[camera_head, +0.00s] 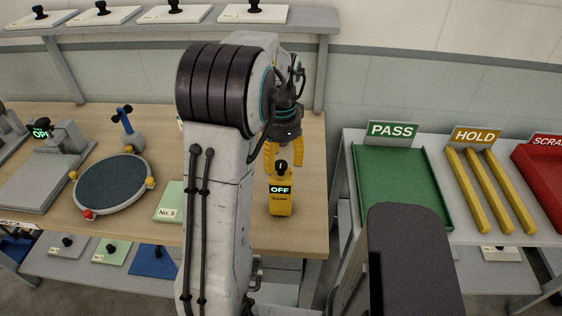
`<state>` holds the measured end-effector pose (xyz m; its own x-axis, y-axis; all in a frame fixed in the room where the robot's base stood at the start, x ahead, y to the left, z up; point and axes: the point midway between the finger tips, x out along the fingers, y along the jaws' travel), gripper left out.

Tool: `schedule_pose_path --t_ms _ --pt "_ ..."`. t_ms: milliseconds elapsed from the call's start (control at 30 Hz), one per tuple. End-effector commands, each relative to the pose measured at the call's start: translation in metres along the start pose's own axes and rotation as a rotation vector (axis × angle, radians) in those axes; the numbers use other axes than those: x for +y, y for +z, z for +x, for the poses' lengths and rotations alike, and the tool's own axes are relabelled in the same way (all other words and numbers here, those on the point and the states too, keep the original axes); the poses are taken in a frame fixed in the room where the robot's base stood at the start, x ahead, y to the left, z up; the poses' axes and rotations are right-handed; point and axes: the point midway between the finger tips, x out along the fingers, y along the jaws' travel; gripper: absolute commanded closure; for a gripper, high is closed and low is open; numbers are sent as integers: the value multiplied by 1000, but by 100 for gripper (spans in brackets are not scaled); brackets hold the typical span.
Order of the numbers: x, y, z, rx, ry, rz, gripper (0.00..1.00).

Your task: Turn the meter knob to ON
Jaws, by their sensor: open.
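The meter (281,203) is a small yellow box standing near the right front edge of the wooden table, with a display that reads OFF. Its black knob (281,169) sits on top. My gripper (284,160) has yellow fingers, points down and is open. In the picture its fingers show to the left and right of the knob, at or behind it. I cannot tell whether they touch it. My arm hides part of the table left of the meter.
A round dark plate (112,184) and a pale green No. 5 plate (169,203) lie on the wooden table (310,228). A green PASS tray (398,190), yellow HOLD bars (490,190) and a red SCRAP tray (545,175) are on the right bench. A shelf (200,28) runs behind.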

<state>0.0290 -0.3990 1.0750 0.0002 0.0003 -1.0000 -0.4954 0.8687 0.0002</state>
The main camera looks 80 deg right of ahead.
Motion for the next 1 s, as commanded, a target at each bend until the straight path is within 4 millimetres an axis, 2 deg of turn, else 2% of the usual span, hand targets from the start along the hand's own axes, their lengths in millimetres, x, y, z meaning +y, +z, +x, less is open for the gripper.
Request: schedule_pose_path --t_ms 200,567,1000 --pt "0 0 13 -1 1 -1 43" --pt "0 0 14 0 0 -1 43" --pt "0 0 14 0 0 -1 82"
